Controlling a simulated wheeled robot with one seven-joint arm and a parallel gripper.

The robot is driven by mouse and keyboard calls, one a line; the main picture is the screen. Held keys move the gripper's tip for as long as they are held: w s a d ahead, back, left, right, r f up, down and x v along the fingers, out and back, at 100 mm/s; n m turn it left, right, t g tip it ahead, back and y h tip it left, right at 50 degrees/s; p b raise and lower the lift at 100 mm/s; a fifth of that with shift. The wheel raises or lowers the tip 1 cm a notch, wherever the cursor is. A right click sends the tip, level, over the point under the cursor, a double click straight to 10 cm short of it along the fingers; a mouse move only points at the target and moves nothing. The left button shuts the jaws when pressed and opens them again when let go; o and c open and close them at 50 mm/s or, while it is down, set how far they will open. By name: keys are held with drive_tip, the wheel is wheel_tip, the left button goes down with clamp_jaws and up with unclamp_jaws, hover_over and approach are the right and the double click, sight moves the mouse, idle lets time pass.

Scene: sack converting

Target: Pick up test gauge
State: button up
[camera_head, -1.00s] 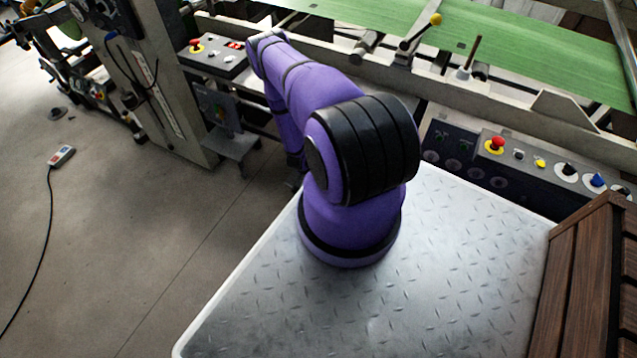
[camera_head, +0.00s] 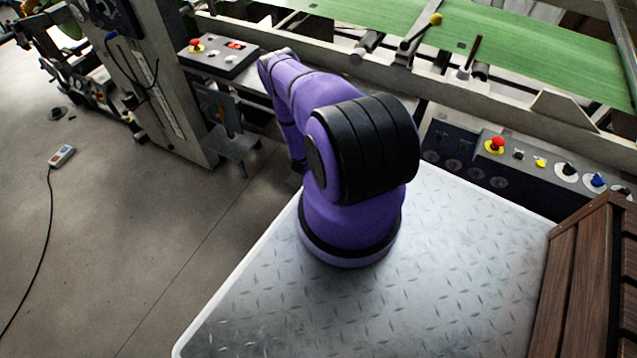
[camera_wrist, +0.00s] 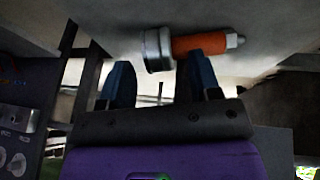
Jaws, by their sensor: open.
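The test gauge (camera_wrist: 203,44) shows in the wrist view as a short cylinder with a grey round head at its left, an orange body and a pale tip at its right. It lies on a light grey surface (camera_wrist: 110,18). My gripper (camera_wrist: 157,72) is open, with two dark blue fingers pointing toward the gauge. In the head view my gripper and the gauge are hidden behind my arm.
A control box with a red button (camera_head: 196,46) stands on the machine at the left. A second control panel (camera_head: 530,165) runs along the right. The green belt (camera_head: 500,35) lies behind. A pendant (camera_head: 62,155) with a cable lies on the open floor.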

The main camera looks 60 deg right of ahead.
drive_tip(key=shift+f, duration=0.2)
drive_tip(key=c, duration=1)
clamp_jaws()
drive_tip(key=shift+r, duration=0.2)
